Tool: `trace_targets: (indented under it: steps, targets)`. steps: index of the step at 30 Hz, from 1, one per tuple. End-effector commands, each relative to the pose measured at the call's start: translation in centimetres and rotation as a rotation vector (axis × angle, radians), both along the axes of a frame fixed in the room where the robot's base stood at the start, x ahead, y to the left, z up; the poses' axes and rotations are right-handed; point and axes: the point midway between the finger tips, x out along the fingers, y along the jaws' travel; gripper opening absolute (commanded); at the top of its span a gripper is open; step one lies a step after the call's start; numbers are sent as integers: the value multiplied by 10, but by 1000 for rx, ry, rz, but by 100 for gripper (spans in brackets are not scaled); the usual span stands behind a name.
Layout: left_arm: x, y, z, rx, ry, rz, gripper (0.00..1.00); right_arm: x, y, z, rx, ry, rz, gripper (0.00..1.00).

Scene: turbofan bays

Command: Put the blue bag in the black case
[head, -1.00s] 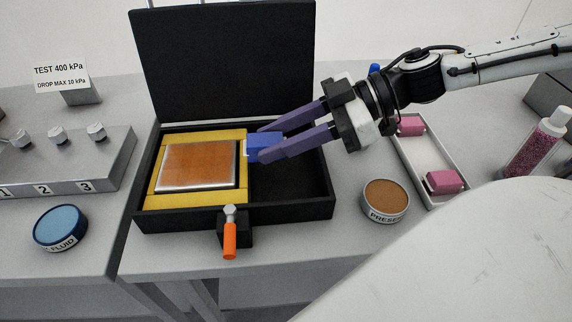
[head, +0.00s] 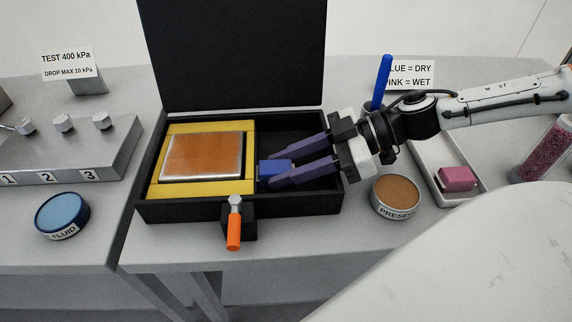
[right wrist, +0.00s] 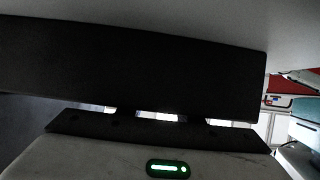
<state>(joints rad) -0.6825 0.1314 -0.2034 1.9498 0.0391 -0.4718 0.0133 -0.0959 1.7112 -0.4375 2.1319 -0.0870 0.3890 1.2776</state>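The black case (head: 160,207) stands open on the bench with its lid (head: 232,55) upright at the back. Its left part holds a yellow insert with an orange-brown, silver-edged block. My right gripper (head: 271,169) reaches in from the right with its purple fingers over the right compartment. It is shut on the blue bag (head: 274,167), which is low in that compartment beside the yellow insert. I cannot tell whether the bag touches the floor. The right wrist view shows a large dark panel and no fingertips. My left gripper is not in view.
A pink bag (head: 457,178) lies in a pale tray (head: 463,198) on the right. A brown-topped round tin (head: 397,197) stands right of the case, and a blue fluid tin (head: 62,215) left. An orange-handled latch (head: 234,230) sticks out at the case front.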

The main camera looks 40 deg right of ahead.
Motion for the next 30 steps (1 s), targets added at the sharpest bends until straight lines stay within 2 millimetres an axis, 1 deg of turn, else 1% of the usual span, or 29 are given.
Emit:
trace_targets:
  steps: [1, 3, 11, 17, 21, 25, 27, 30]
  targets:
    - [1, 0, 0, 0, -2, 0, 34, 0, 0, -1, 0, 0, 0, 39]
    - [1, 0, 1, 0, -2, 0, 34, 0, 0, 0, 0, 0, 0, 51]
    - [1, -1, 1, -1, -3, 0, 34, 0, 0, 0, 0, 0, 0, 51]
    - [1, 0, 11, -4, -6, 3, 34, -2, -4, 8, -2, 2, 0, 51]
    - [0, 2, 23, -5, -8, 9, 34, -7, -13, 16, -3, 2, 0, 51]
    - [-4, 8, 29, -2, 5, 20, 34, -14, -25, 24, -2, -1, -4, 51]
    - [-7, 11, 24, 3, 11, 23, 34, -22, -37, 26, -8, 2, -1, 51]
    - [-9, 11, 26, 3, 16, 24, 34, -31, -54, 34, -8, -1, -5, 51]
